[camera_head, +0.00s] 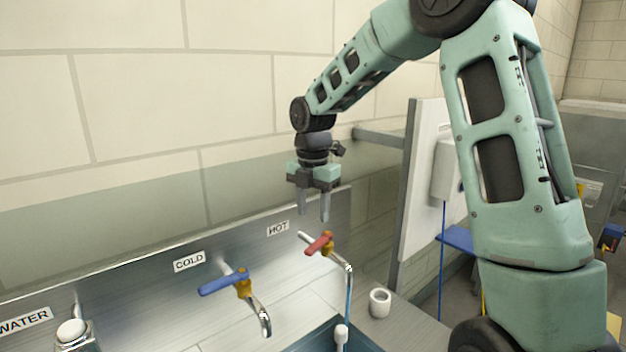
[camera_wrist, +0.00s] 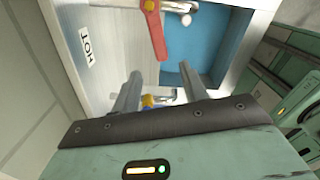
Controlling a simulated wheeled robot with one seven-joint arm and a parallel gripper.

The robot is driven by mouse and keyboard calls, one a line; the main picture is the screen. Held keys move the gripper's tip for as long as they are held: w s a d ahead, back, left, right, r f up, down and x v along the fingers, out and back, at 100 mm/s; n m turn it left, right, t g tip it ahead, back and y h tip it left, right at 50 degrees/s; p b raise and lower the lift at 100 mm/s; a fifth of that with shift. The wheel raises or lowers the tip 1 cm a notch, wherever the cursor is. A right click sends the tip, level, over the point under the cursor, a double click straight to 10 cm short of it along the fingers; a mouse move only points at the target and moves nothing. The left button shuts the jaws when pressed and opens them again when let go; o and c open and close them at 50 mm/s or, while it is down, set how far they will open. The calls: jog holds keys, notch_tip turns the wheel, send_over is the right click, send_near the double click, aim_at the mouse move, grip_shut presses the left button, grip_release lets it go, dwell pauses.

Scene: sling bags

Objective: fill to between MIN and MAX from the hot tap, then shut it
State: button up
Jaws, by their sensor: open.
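The hot tap's red lever handle (camera_head: 319,243) is on the wall panel beside the HOT label (camera_head: 278,228). A thin bluish stream (camera_head: 348,295) runs from its spout into a small white vessel (camera_head: 341,335) below, at the basin. Its fill level and any MIN or MAX marks cannot be made out. My gripper (camera_head: 313,214) is open and empty, pointing down above the red handle, apart from it. In the wrist view the red handle (camera_wrist: 157,32) lies beyond the fingertips, not between them.
The cold tap with a blue handle (camera_head: 222,284) stands left of the hot tap. A white cup (camera_head: 380,302) stands on the counter right of the basin (camera_wrist: 222,40). A white-topped fitting (camera_head: 72,331) is at the far left. The wall is close behind my gripper.

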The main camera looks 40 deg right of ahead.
notch_tip(320, 180, up, 9)
jog(key=b, duration=0.1)
jog(key=shift+f, duration=0.2)
dwell(0.4)
jog(key=s+a+f+m+b, duration=0.1)
jog(key=s+a+f+m, duration=0.25)
jog(key=a, duration=0.55)
jog(key=s+a+f+m+b, duration=0.2)
jog(key=s+a+f, duration=0.3)
jog(key=a, duration=0.5)
jog(key=s+a+f+m, duration=0.2)
jog(key=s+f+m, duration=0.1)
jog(key=s, duration=0.3)
jog(key=s+a+f+m+b, duration=0.1)
jog(key=s+a+f+m, duration=0.1)
jog(key=s, duration=0.5)
jog(key=s+a+f+m+b, duration=0.1)
jog(key=s+a+f+m, duration=0.2)
jog(key=s, duration=0.4)
notch_tip(320, 180, down, 2)
jog(key=shift+s+a+f+m+y, duration=0.15)
jog(key=shift+a+f+m+y, duration=0.1)
jog(key=shift+a+m+y, duration=0.15)
